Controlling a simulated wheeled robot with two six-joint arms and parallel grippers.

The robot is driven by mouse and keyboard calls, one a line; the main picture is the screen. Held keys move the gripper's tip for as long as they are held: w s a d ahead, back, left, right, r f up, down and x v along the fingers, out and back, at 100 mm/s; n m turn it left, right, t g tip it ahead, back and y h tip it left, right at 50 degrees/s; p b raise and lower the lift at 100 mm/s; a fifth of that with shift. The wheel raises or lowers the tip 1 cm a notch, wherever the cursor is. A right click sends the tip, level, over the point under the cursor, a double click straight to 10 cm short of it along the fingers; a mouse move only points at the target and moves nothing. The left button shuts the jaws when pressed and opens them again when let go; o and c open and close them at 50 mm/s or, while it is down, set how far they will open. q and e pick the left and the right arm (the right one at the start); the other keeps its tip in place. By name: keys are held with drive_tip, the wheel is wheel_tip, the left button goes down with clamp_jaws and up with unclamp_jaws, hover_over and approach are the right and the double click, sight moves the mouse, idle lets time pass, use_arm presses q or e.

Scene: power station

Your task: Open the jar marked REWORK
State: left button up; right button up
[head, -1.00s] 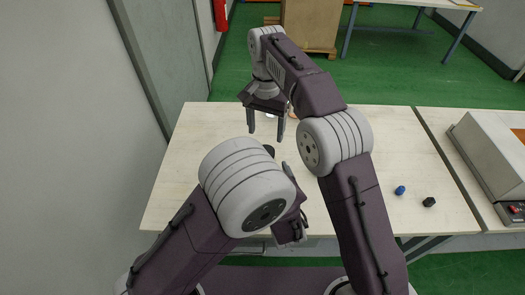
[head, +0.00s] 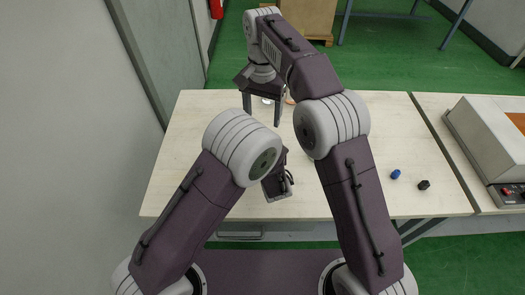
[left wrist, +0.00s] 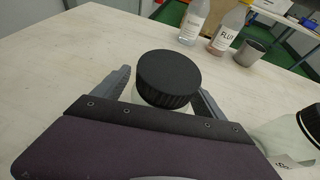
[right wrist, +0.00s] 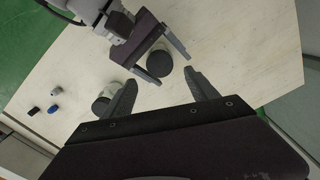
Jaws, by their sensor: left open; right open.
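A jar with a ridged black lid (left wrist: 168,78) stands upright on the table between the spread fingers of my left gripper (left wrist: 165,88). Its label is hidden, so I cannot read its marking. The lid also shows in the right wrist view (right wrist: 159,63), with my left gripper around it. A second black-lidded jar (left wrist: 290,140) stands to the right in the left wrist view; its label is only partly visible. My right gripper (head: 262,108) is open and empty above the far part of the table, fingers pointing down.
Two labelled bottles (left wrist: 193,20) (left wrist: 228,28) and a metal cup (left wrist: 250,52) stand farther back. Blue (head: 396,174) and black (head: 424,185) small parts lie on the right of the table (head: 180,170). A grey machine (head: 480,140) stands beyond them. The table's left side is clear.

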use_arm(q)
clamp_jaws()
use_arm(e)
drive_tip(key=shift+c, duration=1.1)
drive_tip(key=m, duration=2.2)
wheel_tip(320, 180, down, 8)
drive_tip(key=c, duration=1.1)
drive_tip(key=o, duration=1.4)
drive_tip(key=shift+r, duration=2.3)
drive_tip(key=c, duration=0.3)
wheel_tip(320, 180, up, 3)
drive_tip(key=shift+r, duration=0.2)
wheel_tip(320, 180, down, 8)
